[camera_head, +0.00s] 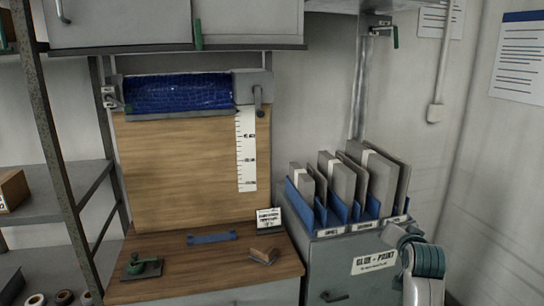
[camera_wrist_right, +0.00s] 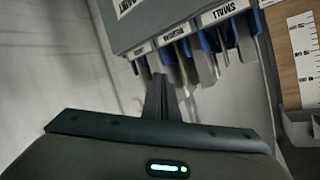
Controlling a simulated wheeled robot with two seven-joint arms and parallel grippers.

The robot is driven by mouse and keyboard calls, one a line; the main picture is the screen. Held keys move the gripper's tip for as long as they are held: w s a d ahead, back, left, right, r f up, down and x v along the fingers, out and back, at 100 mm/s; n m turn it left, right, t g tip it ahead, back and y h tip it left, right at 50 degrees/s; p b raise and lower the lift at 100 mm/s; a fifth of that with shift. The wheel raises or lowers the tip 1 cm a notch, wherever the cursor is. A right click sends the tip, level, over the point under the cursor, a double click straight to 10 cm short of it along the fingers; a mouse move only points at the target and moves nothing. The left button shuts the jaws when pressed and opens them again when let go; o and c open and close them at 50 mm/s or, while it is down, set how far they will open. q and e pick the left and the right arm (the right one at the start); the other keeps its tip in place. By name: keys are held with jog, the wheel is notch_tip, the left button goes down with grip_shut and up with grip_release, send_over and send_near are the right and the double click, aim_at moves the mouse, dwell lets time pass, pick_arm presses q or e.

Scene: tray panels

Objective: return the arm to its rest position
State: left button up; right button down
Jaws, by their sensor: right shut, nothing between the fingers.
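My right gripper (camera_wrist_right: 160,84) shows in the wrist view with its fingers together and nothing between them. Its tips point toward a grey cabinet with a blue rack on it, seen upside down. A gap to the rack cannot be measured from this view. Part of my right arm shows at the lower right of the head view, in front of the cabinet's right side. The right gripper itself cannot be made out there. My left arm and gripper are not in view.
The blue rack (camera_head: 342,213) holds several grey panels on the cabinet (camera_head: 335,265). Left of it, a wooden bench (camera_head: 205,270) carries a blue bar (camera_head: 212,237), a green-handled tool (camera_head: 140,267) and a small wooden block (camera_head: 263,254). Shelving (camera_head: 55,190) stands far left; a wall closes the right.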

jog(key=s+a+f+n+g+y, duration=0.1)
jog(key=s+a+f+n+g, duration=0.2)
jog(key=s+f, duration=0.9)
jog(key=s+a+f+n+g, duration=0.2)
jog(key=s+a+f, duration=0.1)
jog(key=s+f, duration=0.95)
jog(key=s+a+f+n+g+y, duration=0.1)
jog(key=s+a+f+n+g, duration=0.1)
jog(key=s, duration=0.7)
jog(key=s+a+f+n+g, duration=0.1)
jog(key=s+a+f+g, duration=0.15)
jog(key=s, duration=0.65)
jog(key=s+a+f+n+g+y, duration=0.1)
jog(key=s+a+f+n, duration=0.1)
jog(key=s, duration=0.7)
notch_tip(320, 180, down, 31)
jog(key=s+g+b, duration=0.1)
jog(key=b, duration=0.1)
jog(key=s+d+f+b, duration=0.1)
jog(key=s+f, duration=0.8)
jog(key=s+d+f+g+b, duration=0.1)
jog(key=s+d+f, duration=0.1)
jog(key=s+f, duration=0.7)
jog(key=shift+s+d+f, duration=0.15)
jog(key=shift+d+f, duration=0.15)
jog(key=shift+f, duration=0.25)
